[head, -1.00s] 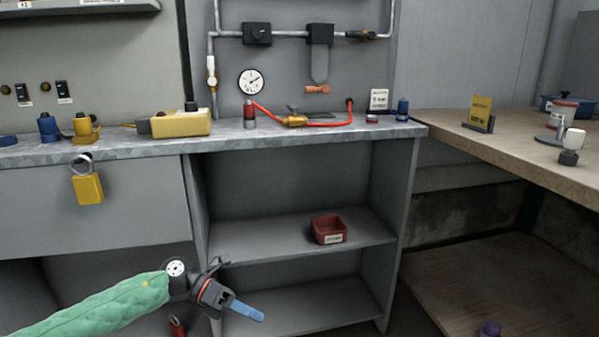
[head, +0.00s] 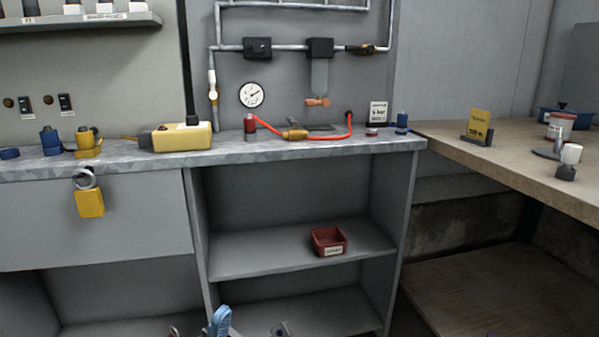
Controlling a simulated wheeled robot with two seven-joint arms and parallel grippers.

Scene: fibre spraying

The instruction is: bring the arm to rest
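Only a small part of my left gripper (head: 222,322) shows, at the bottom edge of the head view in front of the lower shelf. A blue fingertip points up there, with dark parts beside it; the rest of the gripper and the arm's green sleeve are out of the picture. Whether the fingers are open or shut cannot be made out. I see nothing held in the visible part. My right gripper is not in view.
A grey bench (head: 300,153) carries a yellow box (head: 181,138), a red hose (head: 328,137) and fittings. A yellow padlock (head: 90,204) hangs at the drawer front. A wooden table (head: 520,170) stands right.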

